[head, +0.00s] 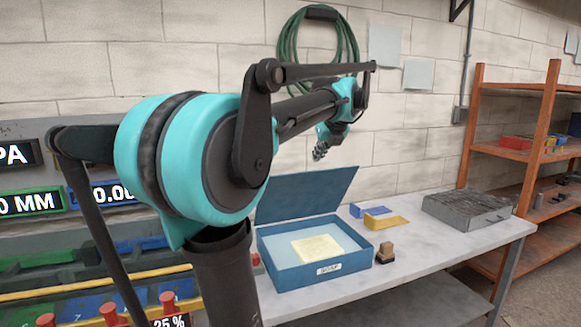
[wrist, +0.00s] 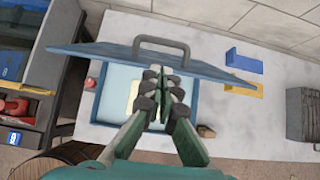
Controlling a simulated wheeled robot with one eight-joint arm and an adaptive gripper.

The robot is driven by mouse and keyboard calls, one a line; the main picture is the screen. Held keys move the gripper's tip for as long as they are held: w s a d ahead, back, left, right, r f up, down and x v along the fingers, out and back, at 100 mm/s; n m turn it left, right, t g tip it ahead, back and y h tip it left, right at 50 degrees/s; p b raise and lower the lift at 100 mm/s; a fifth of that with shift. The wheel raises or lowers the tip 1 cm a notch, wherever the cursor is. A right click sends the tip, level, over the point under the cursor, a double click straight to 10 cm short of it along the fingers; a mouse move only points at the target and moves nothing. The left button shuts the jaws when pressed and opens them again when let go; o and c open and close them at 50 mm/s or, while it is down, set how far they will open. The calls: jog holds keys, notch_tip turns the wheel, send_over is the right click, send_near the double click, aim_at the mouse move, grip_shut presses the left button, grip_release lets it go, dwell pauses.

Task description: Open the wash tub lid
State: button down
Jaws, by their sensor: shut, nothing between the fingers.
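The wash tub (head: 292,277) is a blue open-topped box on the bench, with a small white label on its front. A pale yellow piece (head: 318,248) lies inside on the light interior. The tub's lid (head: 308,193) is raised along the back edge and stands steeply, leaving the opening uncovered. In the wrist view the lid (wrist: 215,65) shows a dark bar handle (wrist: 161,41). My gripper (head: 320,153) is shut and empty, in the air above the lid's top edge. Its closed fingers (wrist: 160,74) cover part of the lid and tub in the wrist view.
A brown wooden-looking block (head: 385,252) sits right of the tub. A blue bracket (head: 362,209) and a yellow one (head: 385,220) lie behind it. A grey slotted box (head: 466,207) stands farther right, before an orange shelf (head: 545,120). A green hose (head: 290,45) hangs on the wall.

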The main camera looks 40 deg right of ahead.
aim_at(309, 179)
jog(key=x, duration=1)
jog(key=shift+w+r, duration=0.2)
jog(key=shift+w, duration=0.15)
jog(key=w+d+r, duration=0.2)
jog(key=w+d, duration=0.1)
jog(key=w, duration=0.7)
jog(key=shift+r, duration=0.25)
jog(key=shift+d, duration=0.1)
jog(key=s+a+r, duration=0.1)
jog(key=s+r, duration=0.2)
jog(key=r, duration=0.6)
jog(key=shift+s+r, duration=0.15)
jog(key=shift+s, duration=0.15)
jog(key=shift+s+a, duration=0.1)
